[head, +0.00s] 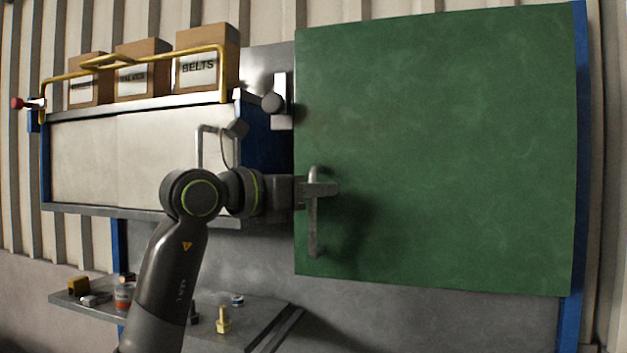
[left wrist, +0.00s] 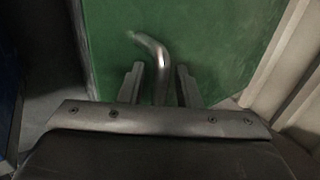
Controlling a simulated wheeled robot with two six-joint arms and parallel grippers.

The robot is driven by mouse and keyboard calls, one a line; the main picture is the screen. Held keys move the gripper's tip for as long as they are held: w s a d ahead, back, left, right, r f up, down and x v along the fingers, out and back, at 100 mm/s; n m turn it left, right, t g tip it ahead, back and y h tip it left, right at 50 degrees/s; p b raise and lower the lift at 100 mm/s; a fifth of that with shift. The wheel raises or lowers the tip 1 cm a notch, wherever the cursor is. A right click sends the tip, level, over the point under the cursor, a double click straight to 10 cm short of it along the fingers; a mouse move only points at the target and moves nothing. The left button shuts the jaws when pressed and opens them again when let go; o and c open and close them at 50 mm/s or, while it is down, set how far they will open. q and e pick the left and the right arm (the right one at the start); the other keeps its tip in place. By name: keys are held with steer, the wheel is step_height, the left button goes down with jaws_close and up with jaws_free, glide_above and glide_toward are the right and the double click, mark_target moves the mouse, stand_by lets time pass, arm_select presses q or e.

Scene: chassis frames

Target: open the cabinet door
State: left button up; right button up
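The cabinet door (head: 440,150) is a large green panel at the right of the head view. It also fills the upper middle of the left wrist view (left wrist: 225,50). Its metal handle (head: 313,235) is a vertical bar near the door's left edge. My left gripper (head: 325,188) is at the upper part of this handle. In the left wrist view the handle (left wrist: 155,55) stands between the two fingers of my left gripper (left wrist: 160,85), with a small gap seeming to show on each side. I cannot tell whether the door stands ajar. My right gripper is not in view.
A white-fronted cabinet (head: 80,160) with a yellow rail (head: 150,62) and cardboard boxes (head: 207,55) is at the left. A lower shelf (head: 265,318) holds small parts, including a yellow bolt (head: 223,320). A blue post (head: 580,150) borders the door's right side.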

arm_select(q)
jaws_close()
stand_by(0.4)
